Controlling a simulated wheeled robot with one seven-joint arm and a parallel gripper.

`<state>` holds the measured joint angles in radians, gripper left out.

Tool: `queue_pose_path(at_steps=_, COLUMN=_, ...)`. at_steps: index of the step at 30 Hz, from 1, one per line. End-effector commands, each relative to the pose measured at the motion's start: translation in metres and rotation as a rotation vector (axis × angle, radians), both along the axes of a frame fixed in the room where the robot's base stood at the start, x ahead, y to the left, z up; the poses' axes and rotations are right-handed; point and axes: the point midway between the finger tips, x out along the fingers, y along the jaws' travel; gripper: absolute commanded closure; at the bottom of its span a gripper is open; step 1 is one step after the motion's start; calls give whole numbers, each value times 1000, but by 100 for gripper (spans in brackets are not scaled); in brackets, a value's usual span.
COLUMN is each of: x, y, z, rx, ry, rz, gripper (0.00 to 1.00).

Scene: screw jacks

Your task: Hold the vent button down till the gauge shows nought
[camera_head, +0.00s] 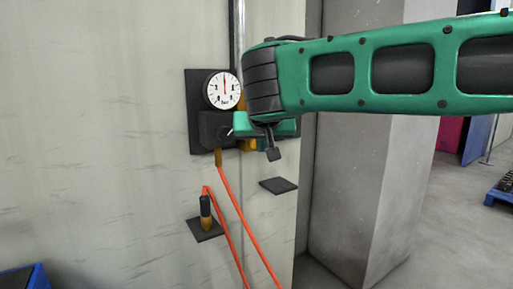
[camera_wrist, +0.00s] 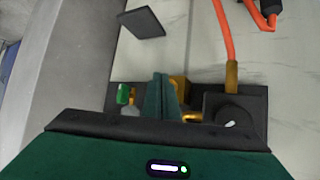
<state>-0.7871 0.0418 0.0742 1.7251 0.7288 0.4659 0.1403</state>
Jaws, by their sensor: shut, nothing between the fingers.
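The round white gauge (camera_head: 223,90) is on a dark wall panel (camera_head: 195,92). Its red needle points straight up; the numbers are too small to read. My gripper (camera_head: 241,123) is in front of the panel, below and right of the gauge. Its green fingers (camera_wrist: 160,96) are together in the wrist view, with nothing between them. A green-capped part (camera_wrist: 125,95) is left of the fingers there, and brass fittings (camera_wrist: 179,89) are right of them. I cannot tell surely which part is the vent button, or whether the fingertips touch anything.
A dark block (camera_head: 212,129) with a round knob (camera_wrist: 230,116) is below the gauge. An orange hose (camera_head: 237,209) hangs from a brass end (camera_wrist: 232,75). A dark-handled tool (camera_head: 205,210) stands on a small shelf (camera_head: 203,233). Another shelf (camera_head: 278,186) is bare.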

Motion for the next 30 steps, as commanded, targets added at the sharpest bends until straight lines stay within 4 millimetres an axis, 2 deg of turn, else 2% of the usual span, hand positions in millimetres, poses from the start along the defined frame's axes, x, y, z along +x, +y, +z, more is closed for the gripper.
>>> queue_pose_path(at_steps=30, x=4, y=6, z=1, rx=0, ry=0, rz=0, gripper=100)
